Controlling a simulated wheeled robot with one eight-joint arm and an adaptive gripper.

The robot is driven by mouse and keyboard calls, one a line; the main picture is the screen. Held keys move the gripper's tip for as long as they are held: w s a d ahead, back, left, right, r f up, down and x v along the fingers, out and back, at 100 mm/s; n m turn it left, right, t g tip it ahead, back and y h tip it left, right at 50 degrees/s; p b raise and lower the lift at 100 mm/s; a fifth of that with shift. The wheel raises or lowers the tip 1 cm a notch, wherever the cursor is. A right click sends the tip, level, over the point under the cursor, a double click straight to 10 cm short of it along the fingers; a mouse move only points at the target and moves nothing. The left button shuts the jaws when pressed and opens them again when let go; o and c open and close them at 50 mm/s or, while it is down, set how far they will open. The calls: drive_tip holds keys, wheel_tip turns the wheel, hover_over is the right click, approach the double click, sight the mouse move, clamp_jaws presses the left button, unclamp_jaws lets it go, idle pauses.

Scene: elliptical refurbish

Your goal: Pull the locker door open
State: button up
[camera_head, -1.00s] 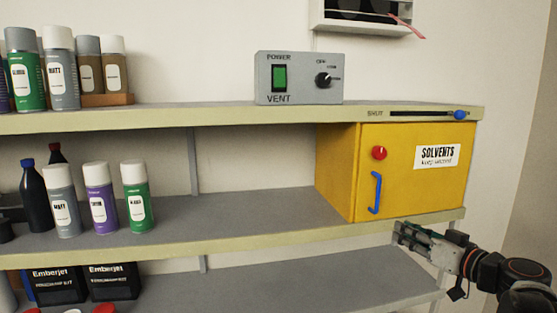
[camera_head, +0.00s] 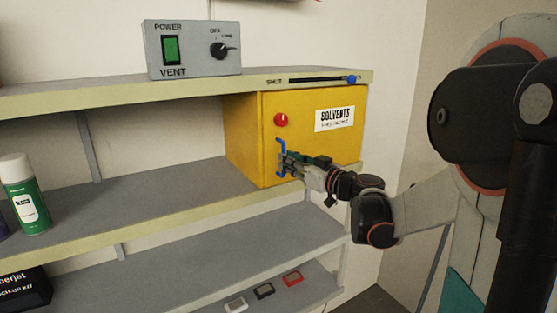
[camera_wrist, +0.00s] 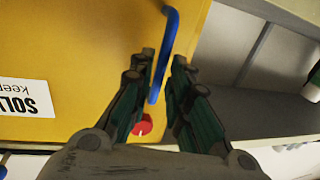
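The yellow locker (camera_head: 240,142) stands on the middle shelf, and its front door (camera_head: 308,100) sits flush in the head view. A blue bar handle (camera_head: 281,146) is on the door's left side, below a red knob (camera_head: 281,120). My gripper (camera_head: 284,164) is at the handle and hides its lower part. In the wrist view, the handle (camera_wrist: 169,28) runs between the two fingers of my gripper (camera_wrist: 164,60). The fingers are apart, with a gap around the bar; contact is not clear.
A blue-knobbed slider (camera_head: 351,79) marked SHUT is on the upper shelf's edge, above the locker. A grey vent switch box (camera_head: 192,50) stands on that shelf. A green spray can (camera_head: 25,197) is far left.

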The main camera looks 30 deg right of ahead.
drive_tip(key=shift+x, duration=1.5)
clamp_jaws()
drive_tip(key=shift+s, duration=0.15)
